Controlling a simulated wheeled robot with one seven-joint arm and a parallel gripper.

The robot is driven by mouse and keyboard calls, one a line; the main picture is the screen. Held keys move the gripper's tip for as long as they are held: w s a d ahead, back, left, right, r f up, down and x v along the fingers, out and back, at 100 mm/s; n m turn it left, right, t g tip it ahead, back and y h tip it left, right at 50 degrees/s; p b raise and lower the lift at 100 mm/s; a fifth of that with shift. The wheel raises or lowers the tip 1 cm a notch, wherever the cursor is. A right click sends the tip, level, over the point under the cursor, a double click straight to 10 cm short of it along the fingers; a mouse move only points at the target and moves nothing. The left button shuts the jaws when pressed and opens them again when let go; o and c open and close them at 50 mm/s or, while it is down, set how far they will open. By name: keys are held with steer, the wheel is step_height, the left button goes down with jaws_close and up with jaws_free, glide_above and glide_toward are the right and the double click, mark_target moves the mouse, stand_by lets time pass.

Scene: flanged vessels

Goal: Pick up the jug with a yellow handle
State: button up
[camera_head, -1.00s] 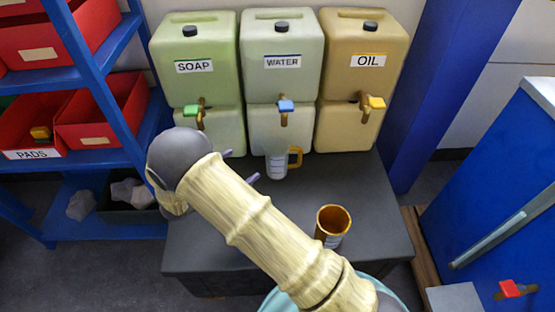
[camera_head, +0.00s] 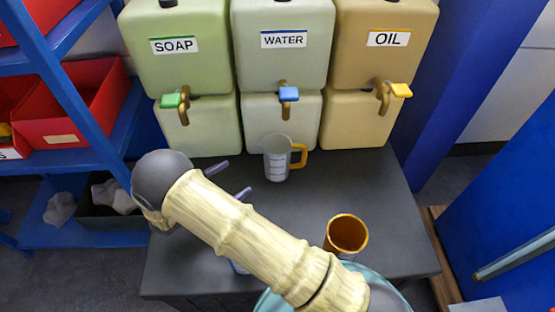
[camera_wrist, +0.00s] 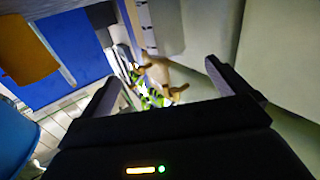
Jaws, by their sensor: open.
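The jug with a yellow handle (camera_head: 274,164) stands upright on the dark table in front of the water tank. It is clear-grey with white measuring marks, and its handle points right. My gripper (camera_head: 230,180) is open and empty to the left of the jug and a little nearer the camera, with its two fingers apart. The open fingers also show in the wrist view (camera_wrist: 161,72). I cannot make out the jug clearly in the wrist view.
Soap (camera_head: 180,45), water (camera_head: 283,50) and oil (camera_head: 386,50) tanks stand behind, their taps overhanging the table (camera_head: 200,270). An orange-brown cup (camera_head: 346,234) stands at the front right. Something pale is mostly hidden under my arm. Blue shelving with red bins (camera_head: 80,105) is left.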

mark_target(266, 160)
steer(key=shift+w+f+b, duration=0.3)
steer(key=shift+w+f, duration=0.1)
steer(key=shift+f, duration=0.25)
steer(key=b+x, duration=0.2)
steer(key=x, duration=1)
steer(key=shift+d, duration=0.1)
steer(key=shift+w, duration=0.15)
steer(key=b+x, duration=0.1)
steer(key=x, duration=0.4)
steer(key=shift+w+r+b, duration=0.15)
steer(key=shift+r+b, duration=0.05)
steer(key=shift+b, duration=0.1)
